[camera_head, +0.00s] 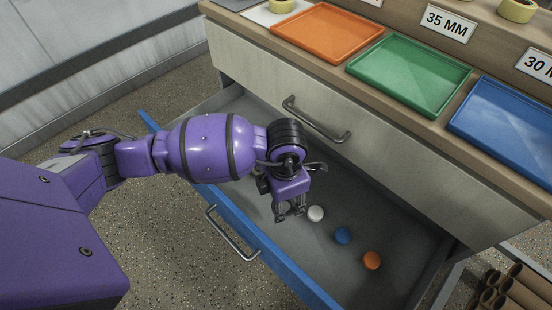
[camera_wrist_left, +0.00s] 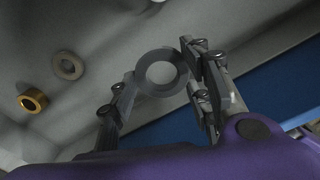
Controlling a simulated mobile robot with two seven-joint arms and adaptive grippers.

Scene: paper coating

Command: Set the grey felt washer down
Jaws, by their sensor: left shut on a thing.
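My left gripper (camera_head: 289,212) points down into the open drawer. In the left wrist view, its fingers (camera_wrist_left: 158,82) are shut on a grey felt washer (camera_wrist_left: 142,70), a flat ring with a round hole. In the head view the washer is hidden or too small to make out at the fingertips. I cannot tell whether it touches the drawer floor (camera_head: 290,243).
White (camera_head: 316,213), blue (camera_head: 342,235) and orange (camera_head: 372,260) round pieces lie right of the gripper. The wrist view shows a pale ring (camera_wrist_left: 68,65) and a brass-coloured ring (camera_wrist_left: 32,101). The blue-edged drawer front (camera_head: 275,269) and upper drawer (camera_head: 290,102) flank the opening.

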